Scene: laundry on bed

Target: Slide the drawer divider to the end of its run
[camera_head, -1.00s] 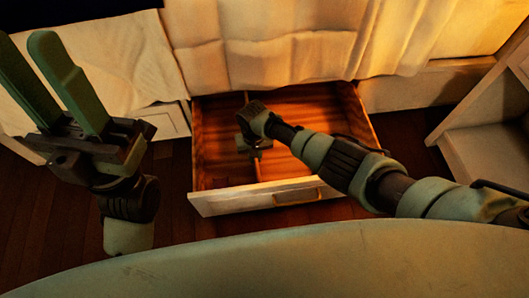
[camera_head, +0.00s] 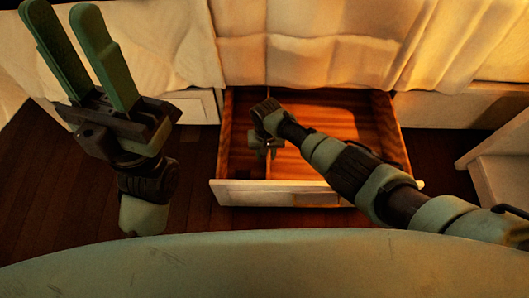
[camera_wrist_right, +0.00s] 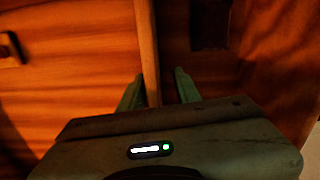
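The open drawer (camera_head: 340,115) has a reddish wood interior and a pale front panel (camera_head: 240,194). A thin wooden drawer divider (camera_head: 268,171) runs from back to front, left of the drawer's middle; my right gripper hides part of it. My right gripper (camera_head: 268,148) reaches down into the drawer at the divider. In the right wrist view the divider (camera_wrist_right: 148,45) stands between the two spread fingers of the right gripper (camera_wrist_right: 160,90), close to the left finger, with a gap to the right finger. My left gripper (camera_head: 72,30) is raised at the left, open and empty.
A pale draped bed (camera_head: 320,55) stands behind the drawer. A pale shelf unit (camera_head: 500,165) is at the right. In the right wrist view, a small dark object (camera_wrist_right: 12,48) shows at the left edge. Dark wood floor (camera_head: 60,195) is clear at the left.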

